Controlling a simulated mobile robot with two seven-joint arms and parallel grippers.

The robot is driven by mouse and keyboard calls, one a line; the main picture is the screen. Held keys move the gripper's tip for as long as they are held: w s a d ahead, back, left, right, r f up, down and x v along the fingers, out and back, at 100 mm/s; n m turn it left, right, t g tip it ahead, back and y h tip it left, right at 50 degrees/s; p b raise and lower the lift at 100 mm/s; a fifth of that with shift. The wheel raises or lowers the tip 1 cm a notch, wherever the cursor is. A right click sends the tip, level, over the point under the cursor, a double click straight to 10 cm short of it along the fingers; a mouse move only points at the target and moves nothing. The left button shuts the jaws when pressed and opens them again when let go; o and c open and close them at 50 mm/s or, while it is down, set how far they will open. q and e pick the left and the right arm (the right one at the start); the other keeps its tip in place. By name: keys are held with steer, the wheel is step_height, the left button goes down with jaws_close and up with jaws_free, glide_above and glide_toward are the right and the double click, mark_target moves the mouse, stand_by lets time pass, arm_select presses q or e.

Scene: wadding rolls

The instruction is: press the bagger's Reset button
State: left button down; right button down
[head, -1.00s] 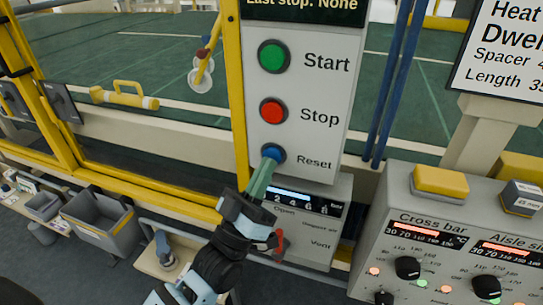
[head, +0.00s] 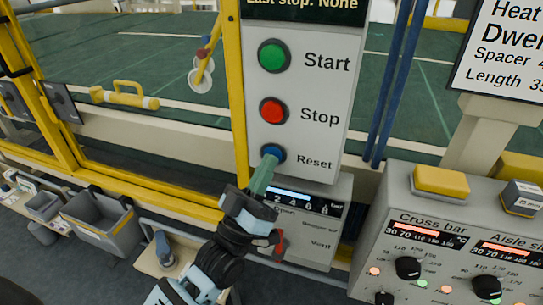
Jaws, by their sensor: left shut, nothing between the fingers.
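The blue Reset button (head: 274,153) is the lowest of three on a light grey panel (head: 318,95), with the label "Reset" to its right. My left gripper (head: 269,160) comes up from below and is shut with nothing in it. Its green fingertips overlap the lower left part of the button. I cannot tell whether they touch it or how far the button is pressed in. My right gripper does not show.
Above are the red Stop button (head: 273,111) and the green Start button (head: 274,56). Below is a grey box (head: 318,225) with a pressure scale and a red lever. A heater control box (head: 450,240) stands at the right. A yellow frame post (head: 236,100) runs along the panel's left edge.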

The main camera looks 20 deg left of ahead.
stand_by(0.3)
arm_select(q)
steer(key=shift+s+p, duration=0.3)
steer(key=shift+s, duration=0.55)
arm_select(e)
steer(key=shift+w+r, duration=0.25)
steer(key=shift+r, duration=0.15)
arm_select(q)
steer(key=shift+s, duration=0.1)
steer(key=s+p, duration=0.1)
steer(key=s, duration=0.3)
steer(key=shift+s+a, duration=0.1)
steer(key=shift+s, duration=0.3)
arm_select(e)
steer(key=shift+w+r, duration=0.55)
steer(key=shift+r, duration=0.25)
